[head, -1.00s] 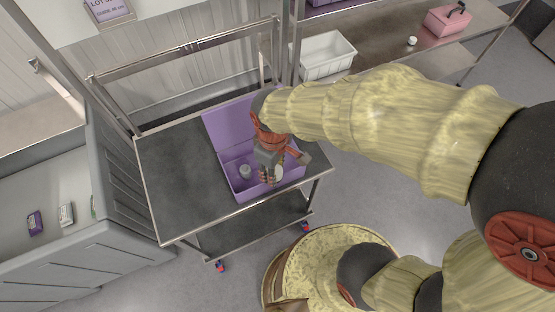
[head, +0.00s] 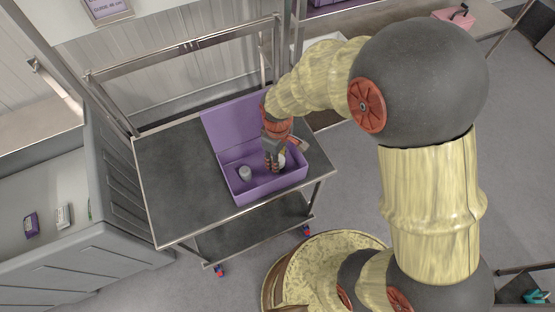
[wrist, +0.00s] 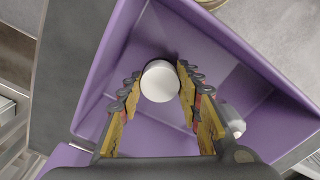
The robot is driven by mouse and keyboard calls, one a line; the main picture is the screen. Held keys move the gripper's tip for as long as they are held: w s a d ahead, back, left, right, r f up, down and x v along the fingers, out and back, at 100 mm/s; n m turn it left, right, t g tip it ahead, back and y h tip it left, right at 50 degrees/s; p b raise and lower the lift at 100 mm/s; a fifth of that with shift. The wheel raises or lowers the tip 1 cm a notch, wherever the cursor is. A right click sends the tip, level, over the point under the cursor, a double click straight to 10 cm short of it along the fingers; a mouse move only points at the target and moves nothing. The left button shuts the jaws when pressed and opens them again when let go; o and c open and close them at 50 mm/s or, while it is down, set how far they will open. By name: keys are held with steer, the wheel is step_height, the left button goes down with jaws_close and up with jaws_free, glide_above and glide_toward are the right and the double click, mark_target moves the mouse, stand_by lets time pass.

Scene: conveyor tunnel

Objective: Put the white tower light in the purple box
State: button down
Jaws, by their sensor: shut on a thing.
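The purple box (head: 268,190) stands open on the cart, its lid (head: 232,122) tilted up at the back. My gripper (head: 273,166) points down inside the box's outline, toward its right part. In the wrist view my gripper (wrist: 160,95) is shut on a white round-topped thing (wrist: 159,80), which looks like the white tower light. The light (head: 281,161) shows only partly beside the fingers in the head view. Its lower end is hidden, so I cannot tell whether it touches the box floor.
A grey-white cylinder (head: 245,173) stands in the box's left part; it also shows in the wrist view (wrist: 232,120). The cart top (head: 185,175) is bare left of the box. A grey bin (head: 60,190) with small items stands at left. A pink box (head: 453,16) sits on the back counter.

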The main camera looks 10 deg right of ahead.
steer(key=shift+f, duration=0.2)
steer(key=c, duration=1.3)
jaws_free()
steer(key=shift+o, duration=0.3)
steer(key=s+d+r+m+t+p, duration=0.1)
steer(key=s+d+r+m, duration=0.15)
steer(key=r, duration=0.95)
steer(key=s+d+r+m+t+p, duration=0.1)
steer(key=d+r+m, duration=0.15)
steer(key=r, duration=0.85)
steer(key=s+d+r+m+t, duration=0.3)
steer(key=s+d+r+m, duration=0.2)
steer(key=s+r, duration=0.3)
steer(key=shift+s+d+t, duration=0.3)
steer(key=shift+s+d, duration=0.55)
steer(key=shift+s, duration=0.1)
